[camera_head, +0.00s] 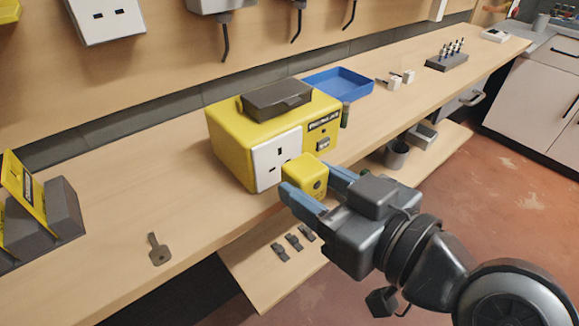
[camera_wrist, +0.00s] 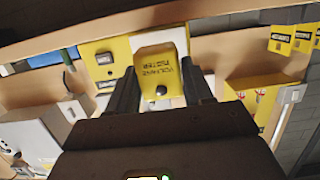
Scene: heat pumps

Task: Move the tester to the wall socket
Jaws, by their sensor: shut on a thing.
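The tester (camera_head: 304,174) is a small yellow block with a dark round spot on its face. In the wrist view the tester (camera_wrist: 162,72) shows dark lettering and sits between my two fingers. My gripper (camera_head: 313,178) is shut on it. The tester is right in front of the white socket plate (camera_head: 268,167) of a larger yellow box (camera_head: 230,131) on the bench. I cannot tell whether it touches or is plugged into that plate. A white wall socket (camera_head: 104,20) is on the wooden wall panel at the upper left, well away from the tester.
A dark case (camera_head: 276,98) lies on the yellow box. A blue tray (camera_head: 340,84) is behind it on the bench (camera_head: 130,170). A key (camera_head: 158,249) lies at the front left, near dark holders with yellow cards (camera_head: 24,192). The bench between box and holders is mostly clear.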

